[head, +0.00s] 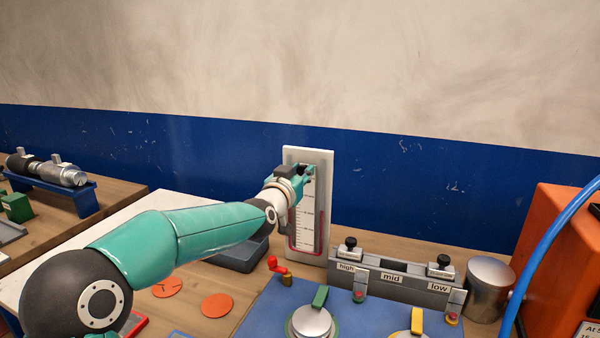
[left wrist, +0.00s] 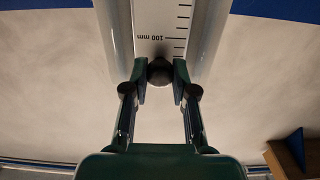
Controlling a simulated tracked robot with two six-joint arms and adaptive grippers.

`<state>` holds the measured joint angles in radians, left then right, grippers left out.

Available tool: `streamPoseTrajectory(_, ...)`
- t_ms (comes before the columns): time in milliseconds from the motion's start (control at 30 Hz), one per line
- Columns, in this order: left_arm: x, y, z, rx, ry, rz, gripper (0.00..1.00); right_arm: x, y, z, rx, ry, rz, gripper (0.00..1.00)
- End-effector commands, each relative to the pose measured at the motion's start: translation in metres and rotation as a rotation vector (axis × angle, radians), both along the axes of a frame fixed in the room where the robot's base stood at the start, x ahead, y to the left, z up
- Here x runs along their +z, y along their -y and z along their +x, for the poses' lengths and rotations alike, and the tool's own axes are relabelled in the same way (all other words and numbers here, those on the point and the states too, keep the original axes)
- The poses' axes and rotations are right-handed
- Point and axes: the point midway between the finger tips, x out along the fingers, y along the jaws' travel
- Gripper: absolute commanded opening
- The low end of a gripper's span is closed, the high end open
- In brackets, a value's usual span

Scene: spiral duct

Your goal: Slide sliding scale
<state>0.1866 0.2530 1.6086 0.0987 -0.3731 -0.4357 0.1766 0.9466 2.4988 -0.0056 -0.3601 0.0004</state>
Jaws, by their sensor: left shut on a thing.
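The sliding scale (head: 309,220) is an upright white frame with a marked strip, standing on the bench against the wall. In the left wrist view its strip (left wrist: 164,20) shows black ticks and a "100 mm" mark. A dark round knob (left wrist: 160,71) sits at the end of the strip in that view. My left gripper (head: 307,174) is at the upper part of the scale. In the left wrist view its fingertips (left wrist: 160,80) are shut on the knob, one on each side. In the head view the gripper hides the knob. My right gripper is not in view.
A grey block with "high", "mid" and "low" labels (head: 391,279) stands right of the scale. A metal cup (head: 489,288) and an orange box (head: 562,245) stand farther right. A red-handled valve (head: 277,265) is in front of the scale. The wall above is clear.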

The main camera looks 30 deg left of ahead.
Motion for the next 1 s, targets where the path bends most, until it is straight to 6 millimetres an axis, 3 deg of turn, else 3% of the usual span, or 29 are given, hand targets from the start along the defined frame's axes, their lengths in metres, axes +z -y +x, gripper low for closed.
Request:
streamPoseTrajectory(200,0.014,0.0,0.0,0.0,0.001,-0.001,0.0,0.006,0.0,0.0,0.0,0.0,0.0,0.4)
streamPoseTrajectory(433,0.012,0.0,0.0,0.0,0.001,0.0,0.0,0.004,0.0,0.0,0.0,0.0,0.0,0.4)
streamPoseTrajectory(467,0.012,0.0,0.0,0.0,0.001,0.0,0.31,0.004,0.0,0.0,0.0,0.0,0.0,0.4)
streamPoseTrajectory(600,0.012,0.0,0.0,0.0,0.0,0.0,0.52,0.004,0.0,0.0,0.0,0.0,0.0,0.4)
streamPoseTrajectory(1000,0.013,0.001,-0.004,-0.001,0.0,0.0,0.52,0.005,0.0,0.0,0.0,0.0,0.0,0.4)
